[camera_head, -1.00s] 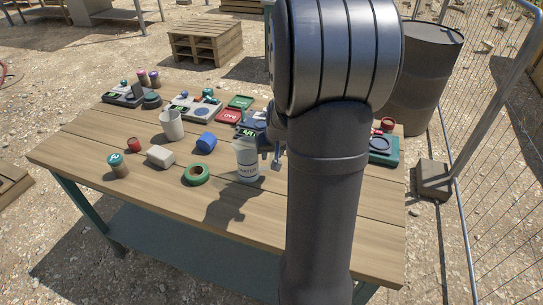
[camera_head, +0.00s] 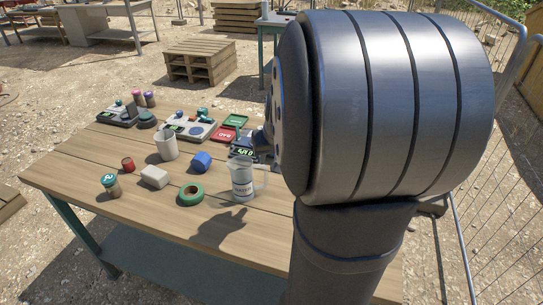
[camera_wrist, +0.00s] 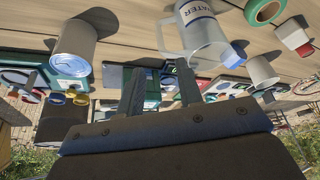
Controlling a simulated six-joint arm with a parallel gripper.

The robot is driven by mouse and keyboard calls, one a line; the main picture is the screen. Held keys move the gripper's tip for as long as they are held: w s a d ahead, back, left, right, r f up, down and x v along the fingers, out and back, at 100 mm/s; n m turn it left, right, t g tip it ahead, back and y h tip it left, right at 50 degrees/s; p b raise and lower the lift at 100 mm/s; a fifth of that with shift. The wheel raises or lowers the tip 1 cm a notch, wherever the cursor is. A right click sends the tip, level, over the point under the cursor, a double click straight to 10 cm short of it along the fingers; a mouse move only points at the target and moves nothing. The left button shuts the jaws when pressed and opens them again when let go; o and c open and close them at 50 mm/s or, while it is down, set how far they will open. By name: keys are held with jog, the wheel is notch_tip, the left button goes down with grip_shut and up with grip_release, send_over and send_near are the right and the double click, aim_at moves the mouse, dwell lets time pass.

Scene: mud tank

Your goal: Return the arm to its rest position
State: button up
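In the head view my arm fills the right side and hides my gripper. In the wrist view my gripper (camera_wrist: 160,88) shows two dark fingers standing apart, with nothing held between them. That view is turned over, with the wooden table top (camera_wrist: 135,22) along the upper part. A clear jug labelled WATER (camera_wrist: 200,38) is beyond the fingers, a little to the right. A metal can (camera_wrist: 75,55) is beyond them to the left. In the head view the jug (camera_head: 242,182) stands upright on the table (camera_head: 150,220), beside my arm.
The table holds a white cup (camera_head: 166,146), a blue piece (camera_head: 201,161), a green tape ring (camera_head: 190,195), a pale block (camera_head: 154,176), a small jar (camera_head: 111,186) and several devices at the back. A wire fence (camera_head: 480,180) stands at right. The table's front is clear.

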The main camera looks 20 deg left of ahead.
aim_at(266, 175)
jog(key=x, duration=1.2)
jog(key=shift+f, duration=0.15)
